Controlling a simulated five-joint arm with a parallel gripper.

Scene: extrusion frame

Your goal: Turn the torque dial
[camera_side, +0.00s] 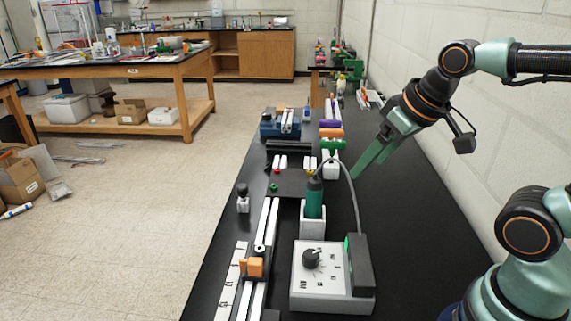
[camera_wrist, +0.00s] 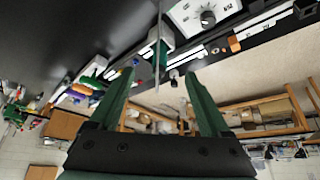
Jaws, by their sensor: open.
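The torque dial (camera_side: 312,258) is a black knob on a light grey control box (camera_side: 306,285) near the front of the black bench in the side view. In the wrist view the dial (camera_wrist: 207,18) shows at the top, on the box's pale face (camera_wrist: 185,14). My gripper (camera_side: 366,166) is in the air over the bench's right part, behind and to the right of the box, well apart from the dial. In the wrist view my gripper (camera_wrist: 158,88) has its two green fingers spread, with nothing held between them.
A green-handled driver (camera_side: 314,198) stands in a white holder (camera_side: 312,222) behind the box, with a grey cable arching beside it. Aluminium rails (camera_side: 264,235) with an orange block (camera_side: 255,267) lie to the left. The bench right of the box is clear.

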